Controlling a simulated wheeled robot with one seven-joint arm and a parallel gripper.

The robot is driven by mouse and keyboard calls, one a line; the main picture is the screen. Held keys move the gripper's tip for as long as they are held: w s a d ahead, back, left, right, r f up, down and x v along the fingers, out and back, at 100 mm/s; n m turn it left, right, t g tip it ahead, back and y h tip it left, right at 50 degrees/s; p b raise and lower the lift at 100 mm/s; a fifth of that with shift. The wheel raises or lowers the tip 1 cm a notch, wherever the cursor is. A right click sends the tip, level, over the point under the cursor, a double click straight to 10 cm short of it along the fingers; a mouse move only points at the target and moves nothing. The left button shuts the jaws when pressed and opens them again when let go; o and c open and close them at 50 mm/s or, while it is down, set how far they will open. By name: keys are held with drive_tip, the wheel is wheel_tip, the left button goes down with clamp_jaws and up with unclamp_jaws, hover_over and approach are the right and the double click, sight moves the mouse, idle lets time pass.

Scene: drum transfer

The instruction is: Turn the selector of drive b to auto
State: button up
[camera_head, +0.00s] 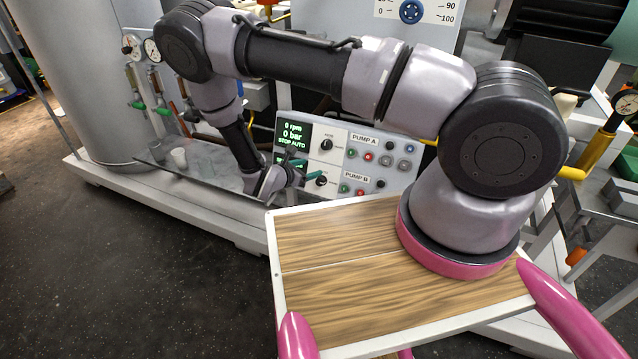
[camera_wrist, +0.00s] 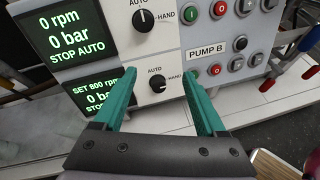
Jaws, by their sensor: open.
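The drive b selector is a small black knob (camera_wrist: 157,84) on the grey control panel, left of the PUMP B label (camera_wrist: 206,50). AUTO is printed above it and HAND to its upper right. Its pointer is too small to read surely. In the head view the knob (camera_head: 321,181) sits low on the panel. My gripper (camera_wrist: 158,76) is open, with teal fingers left and right of the knob; contact cannot be told. In the head view my gripper (camera_head: 305,170) is at the panel's lower left, partly hidden by my wrist.
A similar pump A selector (camera_wrist: 143,20) sits just above. Push buttons (camera_wrist: 218,70) lie to the right. Two green displays (camera_wrist: 72,30) are at left; my left finger covers part of the lower one.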

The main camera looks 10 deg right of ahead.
sight(319, 182)
wheel_tip(319, 182, down, 8)
drive_tip(key=s+n+t+y, duration=0.2)
drive_tip(key=n, duration=0.3)
drive_tip(key=x, duration=1)
drive_tip(key=shift+w+a+f, duration=0.1)
drive_tip(key=shift+w+f, duration=0.15)
drive_tip(key=shift+w, duration=0.05)
clamp_jaws()
